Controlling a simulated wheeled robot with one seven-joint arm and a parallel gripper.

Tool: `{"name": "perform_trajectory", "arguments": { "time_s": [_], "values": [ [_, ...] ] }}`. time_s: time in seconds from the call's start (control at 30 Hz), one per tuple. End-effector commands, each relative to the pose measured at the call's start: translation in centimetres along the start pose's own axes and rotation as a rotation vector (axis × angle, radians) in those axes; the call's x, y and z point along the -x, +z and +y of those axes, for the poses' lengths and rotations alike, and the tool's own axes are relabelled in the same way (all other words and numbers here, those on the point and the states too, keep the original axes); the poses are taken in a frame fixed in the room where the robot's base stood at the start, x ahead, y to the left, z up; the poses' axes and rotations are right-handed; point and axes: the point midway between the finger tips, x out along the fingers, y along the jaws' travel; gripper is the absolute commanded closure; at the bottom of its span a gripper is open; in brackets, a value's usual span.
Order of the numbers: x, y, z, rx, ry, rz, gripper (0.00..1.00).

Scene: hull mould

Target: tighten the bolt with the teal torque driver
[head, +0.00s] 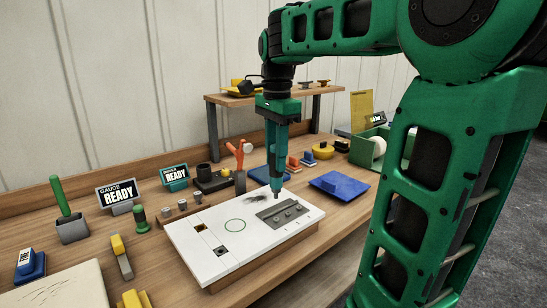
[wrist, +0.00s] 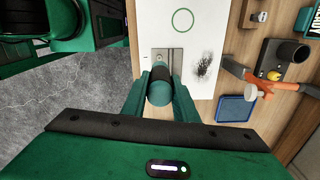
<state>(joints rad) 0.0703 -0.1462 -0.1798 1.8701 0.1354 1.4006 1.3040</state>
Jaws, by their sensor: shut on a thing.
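My gripper (head: 278,148) is shut on the teal torque driver (head: 277,175), which points straight down over the white panel (head: 205,247). In the wrist view the driver (wrist: 160,90) sits between the two green fingers. A grey metal strip (head: 267,214) with several small bolts (head: 288,213) lies on the panel's right part. The driver's dark tip shows close to the strip's back edge in the head view; I cannot tell whether it touches anything.
A blue tray (head: 340,185) lies right of the panel. Two READY displays (head: 116,195) (head: 174,176) stand at the back left. A raised wooden shelf (head: 233,99) is behind my gripper. A green box (head: 366,150) is at right.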

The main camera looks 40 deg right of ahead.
Motion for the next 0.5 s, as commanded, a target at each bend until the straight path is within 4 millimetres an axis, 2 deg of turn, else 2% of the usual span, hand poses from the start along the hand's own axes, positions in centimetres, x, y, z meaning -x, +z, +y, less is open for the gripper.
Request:
{"name": "perform_trajectory", "arguments": {
  "time_s": [0.5],
  "values": [
    [-3.7,-0.6,0.1,-0.009,0.001,0.0,0.94]
  ]
}}
